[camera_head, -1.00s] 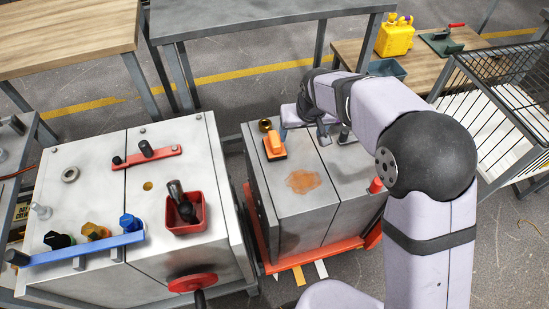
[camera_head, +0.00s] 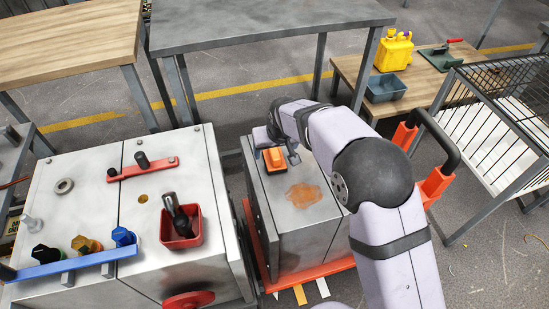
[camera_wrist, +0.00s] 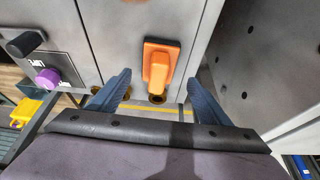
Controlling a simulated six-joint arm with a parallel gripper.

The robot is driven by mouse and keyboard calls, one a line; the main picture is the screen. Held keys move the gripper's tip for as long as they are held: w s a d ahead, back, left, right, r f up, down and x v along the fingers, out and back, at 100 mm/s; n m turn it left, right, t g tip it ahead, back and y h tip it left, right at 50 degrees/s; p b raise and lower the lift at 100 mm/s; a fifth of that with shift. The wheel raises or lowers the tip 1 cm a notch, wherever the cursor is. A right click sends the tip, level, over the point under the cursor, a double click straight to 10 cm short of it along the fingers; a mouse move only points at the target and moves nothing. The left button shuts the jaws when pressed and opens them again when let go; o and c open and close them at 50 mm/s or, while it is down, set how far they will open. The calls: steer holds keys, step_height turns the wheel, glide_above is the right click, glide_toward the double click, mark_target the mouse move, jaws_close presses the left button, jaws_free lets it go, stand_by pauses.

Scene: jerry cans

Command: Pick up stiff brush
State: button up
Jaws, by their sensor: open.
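The orange piece that I take for the stiff brush (camera_head: 274,159) lies on the grey metal cabinet top (camera_head: 300,222), near its far left part. It has a flat block and a raised orange handle; bristles are not visible. My gripper (camera_wrist: 157,92) is open and empty. In the wrist view, the brush (camera_wrist: 159,66) shows ahead of the gap between its two blue-grey fingers, apart from both. In the head view my gripper is just behind and to the right of the brush, partly hidden by my wrist.
A rust-coloured stain (camera_head: 304,196) marks the cabinet top. At left, another cabinet (camera_head: 95,215) carries a red bin (camera_head: 181,232) and a blue rail with knobs. An orange cart handle (camera_head: 436,185) stands right of my arm.

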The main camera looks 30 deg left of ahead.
mark_target(275, 152)
steer(key=shift+x, duration=2.2)
steer(key=shift+d, duration=0.1)
steer(key=shift+c, duration=0.6)
steer(key=c, duration=1.1)
steer(key=shift+w+r, duration=0.1)
steer(key=shift+r, duration=0.05)
step_height(275, 152, up, 10)
steer(key=shift+f, duration=0.1)
